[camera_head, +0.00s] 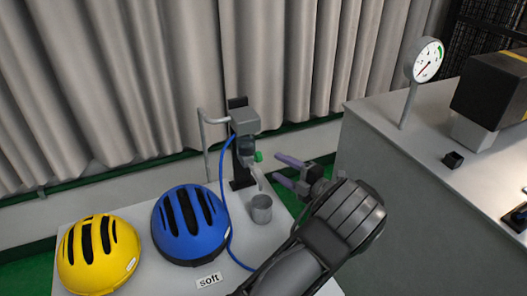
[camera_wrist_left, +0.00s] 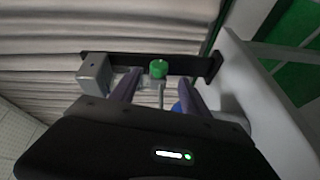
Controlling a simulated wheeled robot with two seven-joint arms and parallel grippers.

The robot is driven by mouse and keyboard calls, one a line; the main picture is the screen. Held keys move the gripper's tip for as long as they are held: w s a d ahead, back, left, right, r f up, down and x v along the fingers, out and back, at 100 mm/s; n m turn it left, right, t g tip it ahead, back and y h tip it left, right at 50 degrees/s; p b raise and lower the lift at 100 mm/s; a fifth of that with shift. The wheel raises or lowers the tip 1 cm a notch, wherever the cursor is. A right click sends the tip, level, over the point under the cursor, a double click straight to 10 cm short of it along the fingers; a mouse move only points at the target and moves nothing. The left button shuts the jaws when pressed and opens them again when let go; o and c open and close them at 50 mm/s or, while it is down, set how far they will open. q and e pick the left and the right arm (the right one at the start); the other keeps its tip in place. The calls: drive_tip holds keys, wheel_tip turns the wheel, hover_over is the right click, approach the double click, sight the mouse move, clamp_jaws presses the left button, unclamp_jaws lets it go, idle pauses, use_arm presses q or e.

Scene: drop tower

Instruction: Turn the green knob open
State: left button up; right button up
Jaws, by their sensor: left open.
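A small gap shows between the fingertips and the knob. In the left wrist view the knob (camera_wrist_left: 158,68) appears between the two purple fingers (camera_wrist_left: 160,84), in front of a dark bar. I cannot tell whether the knob is open or closed. My right gripper is not in view.
A grey cup (camera_head: 261,209) stands below the spout. A gauge (camera_head: 428,60) stands on the right-hand counter (camera_head: 385,135). Curtains hang behind.

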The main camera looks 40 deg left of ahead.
sight(257, 157)
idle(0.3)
use_arm(q)
drive_tip(key=a, duration=0.2)
drive_tip(key=a+p, duration=0.1)
drive_tip(key=a, duration=0.4)
drive_tip(key=shift+w+a+f, duration=0.15)
drive_tip(key=shift+w+a, duration=0.1)
drive_tip(key=shift+a, duration=0.1)
drive_tip(key=shift+c, duration=0.4)
clamp_jaws()
